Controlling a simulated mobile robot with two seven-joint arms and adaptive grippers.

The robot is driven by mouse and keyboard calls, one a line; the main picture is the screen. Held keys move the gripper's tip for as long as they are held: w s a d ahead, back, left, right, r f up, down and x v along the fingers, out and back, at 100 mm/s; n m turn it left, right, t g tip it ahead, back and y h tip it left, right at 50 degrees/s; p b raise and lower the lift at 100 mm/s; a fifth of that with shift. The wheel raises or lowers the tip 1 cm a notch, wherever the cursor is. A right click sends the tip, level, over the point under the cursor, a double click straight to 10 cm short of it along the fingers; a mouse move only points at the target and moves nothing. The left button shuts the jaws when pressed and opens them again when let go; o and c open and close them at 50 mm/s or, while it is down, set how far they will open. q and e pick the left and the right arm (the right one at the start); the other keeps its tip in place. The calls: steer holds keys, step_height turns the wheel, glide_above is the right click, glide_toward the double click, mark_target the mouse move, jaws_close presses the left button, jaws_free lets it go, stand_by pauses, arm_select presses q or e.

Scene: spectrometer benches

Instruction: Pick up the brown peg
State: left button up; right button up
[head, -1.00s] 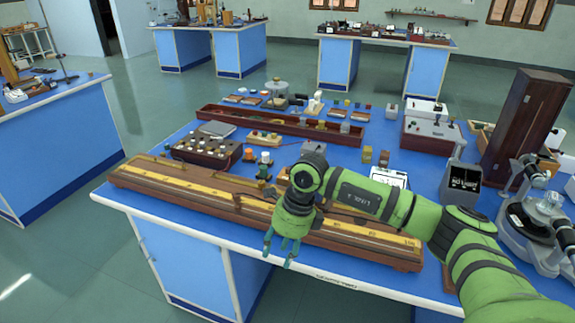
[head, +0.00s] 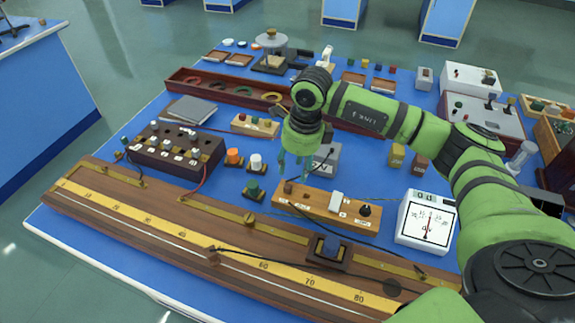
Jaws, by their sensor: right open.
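My right gripper (head: 293,169) points down over the middle of the bench, its teal fingers apart and empty. Just below the fingertips, a small dark brown peg-like knob (head: 289,187) stands at the left end of a light wooden board (head: 325,207). A brown block (head: 420,163) stands farther right, beside an olive block (head: 397,155). I cannot tell for sure which of these is the brown peg. The gripper appears to touch neither. My left gripper is not in view.
Close by are green (head: 253,190), white (head: 256,163) and orange (head: 234,158) pegs, a grey block (head: 327,159) and a white meter (head: 426,221). A long wooden metre bridge (head: 120,212) lines the front edge. A long brown tray (head: 215,88) lies behind.

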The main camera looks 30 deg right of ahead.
mark_target(288, 186)
steer(key=shift+w+f, duration=0.1)
steer(key=shift+f, duration=0.2)
steer(key=shift+s+a+f+p, duration=0.1)
steer(key=shift+a+f+p, duration=0.2)
steer(key=shift+f+p, duration=0.25)
steer(key=shift+s+a+f+p, duration=0.1)
steer(key=shift+a+f+p, duration=0.25)
steer(key=shift+f, duration=0.2)
steer(key=f, duration=0.1)
steer(key=f+p, duration=0.1)
steer(key=f, duration=0.1)
steer(key=shift+w+a+f, duration=0.15)
steer(key=shift+w+f, duration=0.1)
steer(key=shift+w, duration=0.15)
steer(key=shift+w+f, duration=0.1)
steer(key=shift+f, duration=0.1)
steer(key=c, duration=0.9)
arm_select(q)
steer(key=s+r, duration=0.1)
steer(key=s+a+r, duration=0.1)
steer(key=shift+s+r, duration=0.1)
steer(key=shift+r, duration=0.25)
